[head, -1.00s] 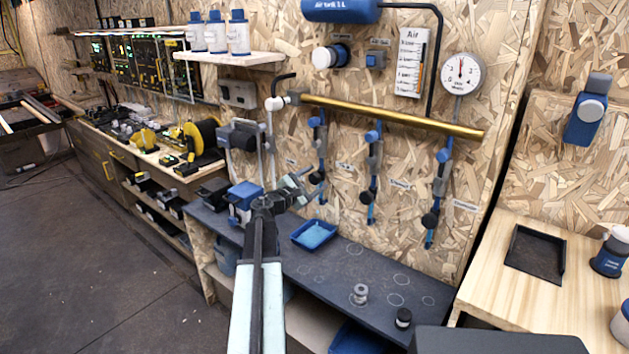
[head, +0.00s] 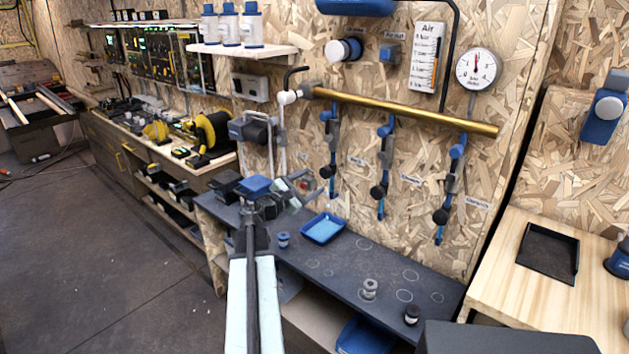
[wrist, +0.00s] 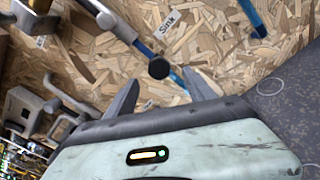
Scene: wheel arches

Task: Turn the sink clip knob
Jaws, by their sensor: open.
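The sink clip hangs on the board wall as the leftmost of three blue-and-grey drops under the brass pipe. Its black round knob (head: 327,171) sits low on it. In the wrist view the knob (wrist: 159,68) shows beside the label reading "Sink" (wrist: 171,23), with blue hose above and below. My gripper (head: 306,183) is raised in front of the wall, just left of and below the knob. In the wrist view its two dark fingers (wrist: 160,88) are apart and empty. The knob lies between and slightly beyond their tips; I see no contact.
Two similar clips with black knobs (head: 378,191) (head: 441,215) hang to the right. Below are a dark bench (head: 340,270), a blue tray (head: 323,229) and small cylinders (head: 370,288). A grey boxed fitting (head: 254,132) is on the wall at left. Open floor lies left.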

